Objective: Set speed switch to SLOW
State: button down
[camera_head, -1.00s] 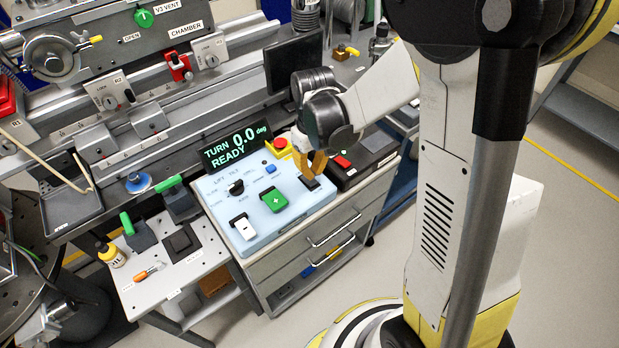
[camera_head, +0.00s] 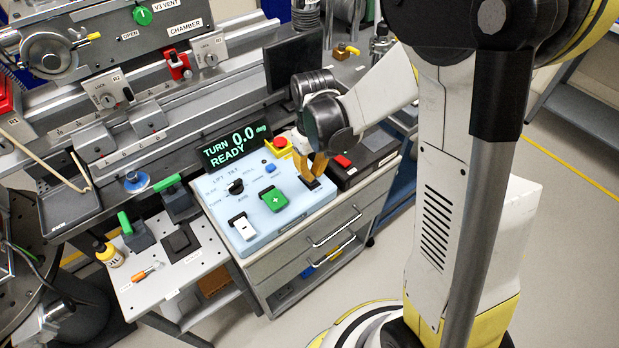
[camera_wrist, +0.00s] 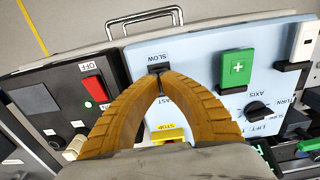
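The speed switch (camera_wrist: 159,69) is a small black lever on the light blue control panel (camera_wrist: 198,64). In the wrist view it sits by the SLOW label, with the FAST label partly seen between my fingers. In the head view the switch's dark plate (camera_head: 311,182) shows at the panel's right end. My gripper (camera_wrist: 160,82) has two ribbed yellow-brown fingers whose tips meet right at the switch. They look shut, with the lever just beyond the tips; whether they touch it is hard to tell. My gripper (camera_head: 315,174) also shows over the switch in the head view.
A green plus button (camera_wrist: 237,69), a black axis knob (camera_wrist: 258,111) and a yellow-based STOP button (camera_head: 280,143) are close by. A black box with a red switch (camera_head: 342,161) stands beside the panel. The display (camera_head: 236,145) reads TURN 0.0 deg READY.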

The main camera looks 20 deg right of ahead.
jog(key=shift+f+b, duration=1.05)
jog(key=shift+f, duration=0.25)
dwell(0.4)
jog(key=shift+r, duration=0.15)
jog(key=shift+r+p, duration=2.6)
jog(key=shift+r, duration=0.8)
jog(key=shift+r, duration=0.2)
jog(key=s+r+m+t, duration=0.3)
jog(key=s+r+t, duration=0.4)
jog(key=s+r, duration=0.5)
notch_tip(320, 180, up, 3)
jog(key=shift+s+r+m, duration=0.15)
jog(key=shift+s+m, duration=0.15)
jog(key=shift+s, duration=0.1)
